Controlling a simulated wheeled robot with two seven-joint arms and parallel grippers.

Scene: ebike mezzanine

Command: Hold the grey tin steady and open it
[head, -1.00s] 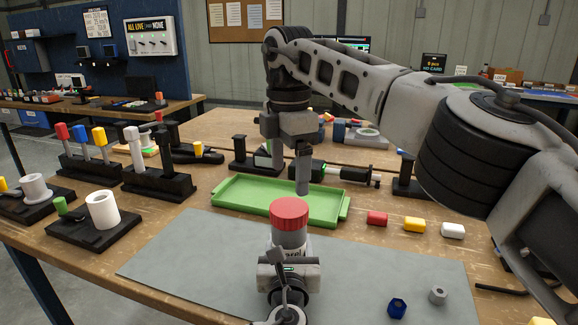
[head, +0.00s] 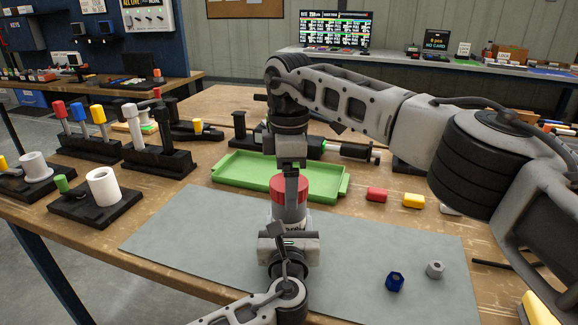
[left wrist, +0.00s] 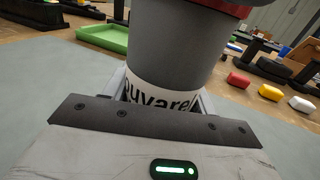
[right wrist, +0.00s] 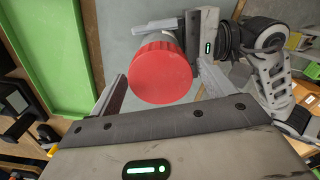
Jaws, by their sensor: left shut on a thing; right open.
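The grey tin (head: 283,212) has a red lid (head: 278,190) and a white label with dark lettering. It stands upright over the grey mat (head: 190,240). My left gripper (head: 288,238) is shut around the lower part of the tin; the left wrist view shows the grey body (left wrist: 160,45) and label between its fingers. My right gripper (head: 291,193) is at the lid, pointing down, and one finger hides part of it. In the right wrist view the lid (right wrist: 161,73) lies between the two open fingers, with a gap visible on the left side.
A green tray (head: 240,172) lies just behind the tin. A blue nut (head: 395,281) and a grey nut (head: 435,270) are on the mat at right. Red (head: 377,194), yellow (head: 413,201) and white blocks lie beyond it. Black stands with pegs and cups fill the left.

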